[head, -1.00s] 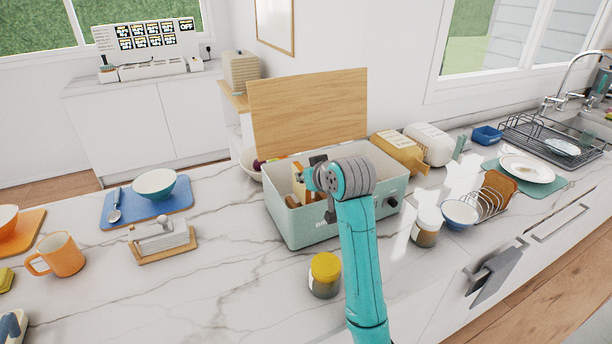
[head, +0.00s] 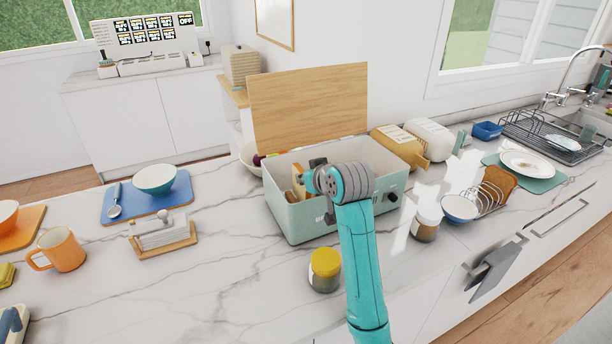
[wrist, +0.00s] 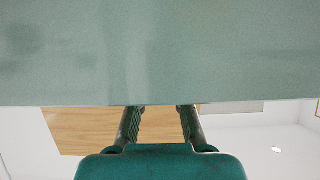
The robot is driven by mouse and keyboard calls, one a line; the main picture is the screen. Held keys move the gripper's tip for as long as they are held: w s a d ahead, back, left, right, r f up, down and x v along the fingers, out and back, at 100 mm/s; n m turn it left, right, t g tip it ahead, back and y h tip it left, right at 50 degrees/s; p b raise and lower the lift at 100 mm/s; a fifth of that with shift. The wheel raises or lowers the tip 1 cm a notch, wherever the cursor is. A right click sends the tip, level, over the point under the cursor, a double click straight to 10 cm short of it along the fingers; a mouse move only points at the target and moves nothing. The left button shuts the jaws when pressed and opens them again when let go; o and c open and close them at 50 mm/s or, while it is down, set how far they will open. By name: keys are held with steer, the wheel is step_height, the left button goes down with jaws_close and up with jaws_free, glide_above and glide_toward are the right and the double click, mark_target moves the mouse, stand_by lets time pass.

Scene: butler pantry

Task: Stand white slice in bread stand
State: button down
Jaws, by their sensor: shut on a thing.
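The bread stand (head: 488,203) is a wire rack at the right of the counter with a brown slice (head: 499,184) standing in it. The grey-green bread bin (head: 300,222) is open in the middle. My gripper (wrist: 160,114) reaches into it past the bin's wall (wrist: 160,55), and its fingertips are hidden. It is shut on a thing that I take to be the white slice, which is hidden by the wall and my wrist. A tan piece (head: 298,184) shows in the bin just left of my gripper; I cannot tell whether it is held.
The bin's wooden lid (head: 308,105) stands upright behind it. A yellow-lidded jar (head: 325,268) is in front of the bin. A second jar (head: 426,222) and a blue-white bowl (head: 460,209) stand between bin and rack.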

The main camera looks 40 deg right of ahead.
steer(key=shift+f, duration=1)
steer(key=shift+r, duration=1.8)
steer(key=shift+f, duration=1.8)
stand_by(0.6)
steer(key=c, duration=1.1)
jaws_free()
steer(key=shift+o, duration=0.2)
steer(key=v, duration=1.2)
